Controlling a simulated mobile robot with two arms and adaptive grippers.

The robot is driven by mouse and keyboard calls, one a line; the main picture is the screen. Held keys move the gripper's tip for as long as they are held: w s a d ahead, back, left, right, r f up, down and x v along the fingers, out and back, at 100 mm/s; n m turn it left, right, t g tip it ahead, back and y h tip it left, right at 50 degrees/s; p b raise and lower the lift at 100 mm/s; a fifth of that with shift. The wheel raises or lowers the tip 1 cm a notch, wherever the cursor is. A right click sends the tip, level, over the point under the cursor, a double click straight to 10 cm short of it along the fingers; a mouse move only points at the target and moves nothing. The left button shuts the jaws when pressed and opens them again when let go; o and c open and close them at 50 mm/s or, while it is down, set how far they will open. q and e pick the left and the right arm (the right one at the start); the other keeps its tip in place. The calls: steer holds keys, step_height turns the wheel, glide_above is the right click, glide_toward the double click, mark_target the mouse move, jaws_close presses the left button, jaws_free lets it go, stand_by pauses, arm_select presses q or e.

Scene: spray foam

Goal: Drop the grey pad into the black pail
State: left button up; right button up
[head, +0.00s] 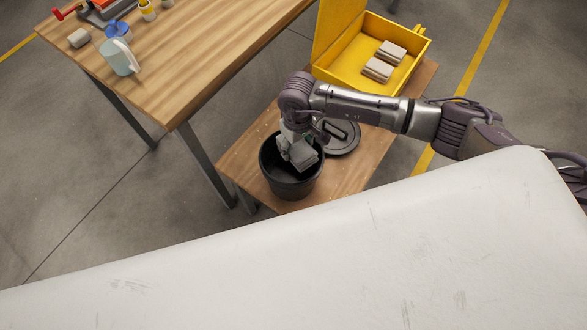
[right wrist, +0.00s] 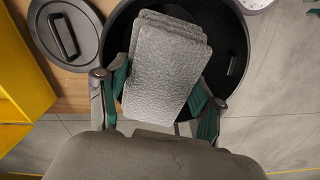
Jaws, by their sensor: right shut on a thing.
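The black pail (head: 290,187) stands on the low wooden table, and its mouth faces up. My right gripper (head: 297,143) is over the pail's mouth, pointing down. It is shut on the grey pad (head: 303,156), which looks like stacked layers. In the right wrist view the grey pad (right wrist: 165,62) sits between the two fingers of the right gripper (right wrist: 162,90), with the dark pail (right wrist: 236,40) behind it. I cannot tell how far the pad's lower end reaches into the pail. My left gripper is not in view.
A dark round lid (head: 343,140) lies on the low table (head: 240,160) beside the pail; the wrist view shows it too (right wrist: 88,40). A yellow open case (head: 340,76) holds two pale pads (head: 378,69). A higher workbench (head: 190,60) carries a mug (head: 118,58).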

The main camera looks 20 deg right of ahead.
steer(key=o, duration=1.2)
steer(key=shift+r, duration=0.15)
step_height(320, 180, up, 12)
steer(key=shift+f, duration=0.1)
